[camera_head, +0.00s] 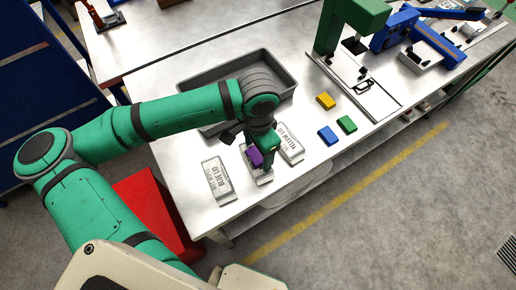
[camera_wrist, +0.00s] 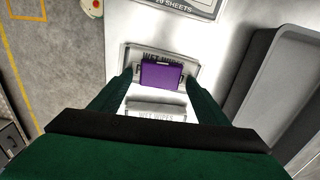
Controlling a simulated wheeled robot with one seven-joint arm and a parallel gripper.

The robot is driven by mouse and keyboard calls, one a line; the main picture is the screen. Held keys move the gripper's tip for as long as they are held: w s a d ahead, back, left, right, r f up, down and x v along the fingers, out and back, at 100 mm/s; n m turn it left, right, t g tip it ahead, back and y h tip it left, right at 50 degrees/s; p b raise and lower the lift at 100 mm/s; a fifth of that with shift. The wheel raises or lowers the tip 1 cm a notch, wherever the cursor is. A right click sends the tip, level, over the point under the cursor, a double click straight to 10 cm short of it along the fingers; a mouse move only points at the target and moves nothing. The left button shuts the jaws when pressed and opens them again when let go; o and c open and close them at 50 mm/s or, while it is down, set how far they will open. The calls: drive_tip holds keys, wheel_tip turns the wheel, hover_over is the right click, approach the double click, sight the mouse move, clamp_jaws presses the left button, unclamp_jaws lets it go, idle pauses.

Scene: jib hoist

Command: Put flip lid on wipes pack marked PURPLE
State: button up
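The purple flip lid (camera_wrist: 162,75) lies on the middle wipes pack (camera_wrist: 191,54), over the pack's printed label. The label is mostly covered, so I cannot read its colour word in full. The lid (camera_head: 254,157) and the pack (camera_head: 264,178) also show in the head view, partly behind my gripper. My gripper (camera_wrist: 162,76) points down at the pack, with one finger on each side of the lid. A narrow gap seems to show between each finger and the lid, so the gripper looks open around it.
A pack marked BLUE LID (camera_head: 217,181) lies to the left and one marked YELLOW LID (camera_head: 289,144) to the right. Yellow (camera_head: 326,101), green (camera_head: 347,124) and blue (camera_head: 327,135) lids lie farther right. A grey tray (camera_head: 196,85) stands behind, under my arm.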

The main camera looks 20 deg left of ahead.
sight(258, 154)
drive_tip(key=shift+r, duration=0.15)
wheel_tip(258, 154, up, 12)
idle(0.7)
idle(0.5)
